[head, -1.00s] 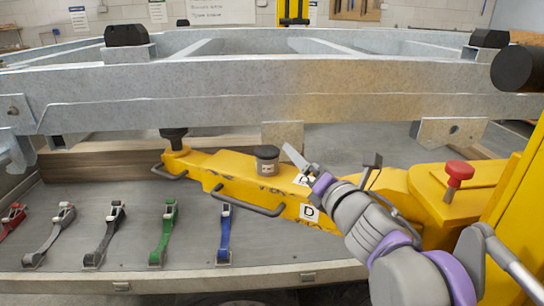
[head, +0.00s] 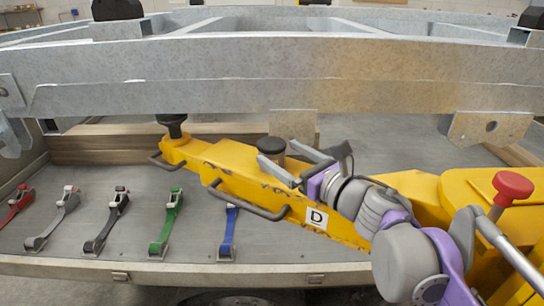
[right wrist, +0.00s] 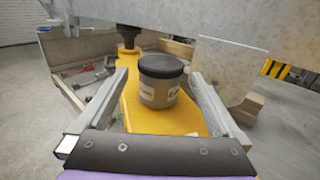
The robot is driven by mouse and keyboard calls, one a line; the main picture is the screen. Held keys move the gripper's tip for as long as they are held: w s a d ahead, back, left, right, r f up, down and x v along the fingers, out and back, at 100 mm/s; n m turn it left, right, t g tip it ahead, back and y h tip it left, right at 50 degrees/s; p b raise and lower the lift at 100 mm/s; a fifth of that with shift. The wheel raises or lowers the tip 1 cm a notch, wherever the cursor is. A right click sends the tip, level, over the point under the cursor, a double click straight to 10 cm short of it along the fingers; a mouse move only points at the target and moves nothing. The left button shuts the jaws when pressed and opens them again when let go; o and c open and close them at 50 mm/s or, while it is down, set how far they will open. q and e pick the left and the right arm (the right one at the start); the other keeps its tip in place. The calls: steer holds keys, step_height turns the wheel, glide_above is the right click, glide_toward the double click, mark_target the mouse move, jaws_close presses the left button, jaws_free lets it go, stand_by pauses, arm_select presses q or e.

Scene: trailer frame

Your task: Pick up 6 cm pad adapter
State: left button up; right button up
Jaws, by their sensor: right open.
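The pad adapter is a grey-brown cylinder with a black top, standing upright on the yellow lift arm (head: 215,168). In the head view only its black top (head: 271,144) shows clearly, and my right gripper hides most of its body. In the right wrist view the adapter (right wrist: 160,82) stands between the two open fingers (right wrist: 160,98), with a visible gap on each side. Its label is too small to read. My left gripper is not in view.
A galvanized trailer frame (head: 200,75) spans above and behind the arm. A black pad (head: 173,124) sits at the arm's far end, below the frame. A curved handle (head: 240,205) runs along the arm's side. A red knob (head: 512,187) is at right.

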mark_target(263, 142)
steer(key=x, duration=0.7)
steer(key=shift+w+a, duration=0.1)
steer(key=shift+w, duration=0.05)
steer(key=shift+r, duration=0.1)
jaws_close()
